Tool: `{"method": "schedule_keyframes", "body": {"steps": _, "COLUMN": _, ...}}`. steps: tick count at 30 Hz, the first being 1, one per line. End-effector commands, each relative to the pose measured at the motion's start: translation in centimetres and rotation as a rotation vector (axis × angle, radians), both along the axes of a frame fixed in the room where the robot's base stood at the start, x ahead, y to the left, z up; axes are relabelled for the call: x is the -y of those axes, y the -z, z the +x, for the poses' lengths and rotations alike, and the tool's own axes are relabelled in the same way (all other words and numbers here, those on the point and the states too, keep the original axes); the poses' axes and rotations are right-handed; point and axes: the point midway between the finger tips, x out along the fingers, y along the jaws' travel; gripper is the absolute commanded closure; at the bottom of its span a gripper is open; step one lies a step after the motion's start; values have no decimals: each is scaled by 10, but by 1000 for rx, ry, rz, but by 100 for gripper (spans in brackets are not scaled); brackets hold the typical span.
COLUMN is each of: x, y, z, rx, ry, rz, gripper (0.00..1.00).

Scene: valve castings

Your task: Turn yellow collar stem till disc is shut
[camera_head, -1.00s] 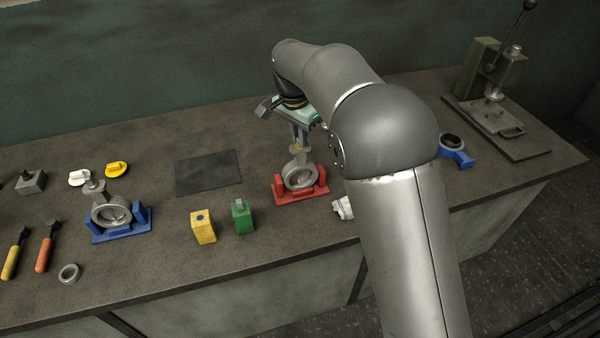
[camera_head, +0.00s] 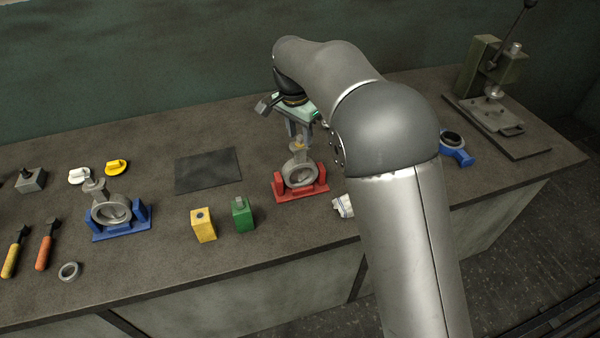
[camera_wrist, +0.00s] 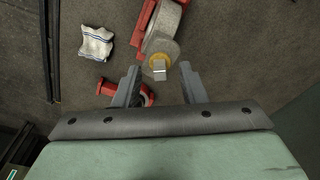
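The grey valve casting (camera_head: 291,176) sits upright in a red cradle (camera_head: 311,191) near the middle of the bench. Its stem has a yellow collar (camera_wrist: 153,61) and a pale, flat-sided tip (camera_wrist: 159,72). My gripper (camera_wrist: 161,77) is open, with one finger on each side of the stem tip and visible gaps between. In the head view my gripper (camera_head: 299,140) is above the casting, fingers pointing down. The disc inside the bore is too small to judge its angle.
A second casting in a blue cradle (camera_head: 122,232) stands left, near yellow (camera_head: 203,230) and green (camera_head: 242,218) blocks. A crumpled cloth (camera_wrist: 96,43) lies near the red cradle. A red part (camera_wrist: 107,87) is partly hidden behind a finger. A dark mat (camera_head: 208,172) lies clear.

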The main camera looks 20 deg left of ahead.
Motion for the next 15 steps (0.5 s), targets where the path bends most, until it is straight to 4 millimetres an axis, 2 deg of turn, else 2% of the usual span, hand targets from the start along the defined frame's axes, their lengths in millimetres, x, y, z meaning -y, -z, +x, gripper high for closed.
{"method": "schedule_keyframes", "body": {"steps": 5, "x": -2, "y": -23, "z": -2, "rx": 4, "ry": -1, "rz": 4, "gripper": 62}}
{"method": "schedule_keyframes", "body": {"steps": 15, "x": -6, "y": -106, "z": -11, "rx": 6, "ry": -1, "rz": 3, "gripper": 62}}
